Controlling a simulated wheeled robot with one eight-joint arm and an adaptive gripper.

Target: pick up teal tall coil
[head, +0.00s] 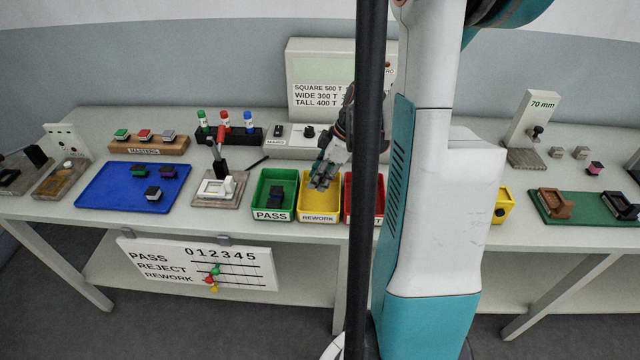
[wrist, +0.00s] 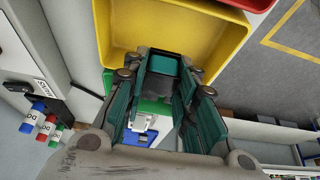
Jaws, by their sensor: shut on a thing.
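My gripper (head: 322,180) is over the yellow REWORK bin (head: 318,212) in the head view. In the wrist view my gripper (wrist: 165,78) is shut on a small block with a teal face and a grey part, which I take to be the teal tall coil (wrist: 163,64). The coil sits between the fingertips, with the yellow bin (wrist: 120,25) behind it. The fingers hide its sides, and its height is hard to judge. In the head view the coil cannot be told apart from the fingers.
A blue mat (head: 110,190) at left carries several coils. A small fixture (head: 218,190) stands beside the green bin. Marker vials (head: 226,122) stand behind.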

